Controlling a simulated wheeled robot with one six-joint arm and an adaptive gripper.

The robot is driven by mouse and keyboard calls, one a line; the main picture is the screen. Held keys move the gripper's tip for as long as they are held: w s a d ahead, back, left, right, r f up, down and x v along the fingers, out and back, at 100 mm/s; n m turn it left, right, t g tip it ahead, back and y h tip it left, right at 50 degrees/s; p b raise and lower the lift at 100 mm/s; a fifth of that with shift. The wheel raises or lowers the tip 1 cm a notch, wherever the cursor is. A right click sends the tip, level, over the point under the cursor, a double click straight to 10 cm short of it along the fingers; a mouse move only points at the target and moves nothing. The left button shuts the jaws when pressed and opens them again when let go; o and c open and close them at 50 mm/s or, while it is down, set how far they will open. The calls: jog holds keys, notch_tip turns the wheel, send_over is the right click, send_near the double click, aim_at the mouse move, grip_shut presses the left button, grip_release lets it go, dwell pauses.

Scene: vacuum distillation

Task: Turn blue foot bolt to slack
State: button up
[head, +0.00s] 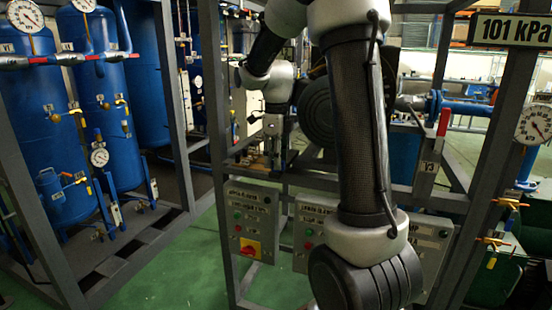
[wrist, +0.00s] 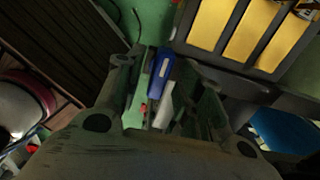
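In the wrist view, a blue elongated piece (wrist: 161,72), which may be the blue foot bolt, shows between the fingers of my gripper (wrist: 162,88). A pale piece (wrist: 166,108) and a small red spot lie just below it. The fingers stand apart on either side, with gaps beside the blue piece; I cannot tell whether either touches it. In the head view, my gripper (head: 274,150) points down, low over a frame shelf behind the control boxes. The blue piece cannot be made out there.
Grey frame posts (head: 217,130) stand close to my arm. Control boxes (head: 250,215) hang below the shelf. Blue tanks (head: 62,150) stand at the left, and a pressure gauge (head: 534,125) is at the right. Yellow panels (wrist: 225,30) show at the wrist view's top right.

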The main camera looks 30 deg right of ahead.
grip_shut()
jog(key=shift+n, duration=0.3)
jog(key=n, duration=1)
jog(key=shift+n, duration=0.3)
jog(key=n, duration=1.2)
jog(key=shift+n, duration=0.3)
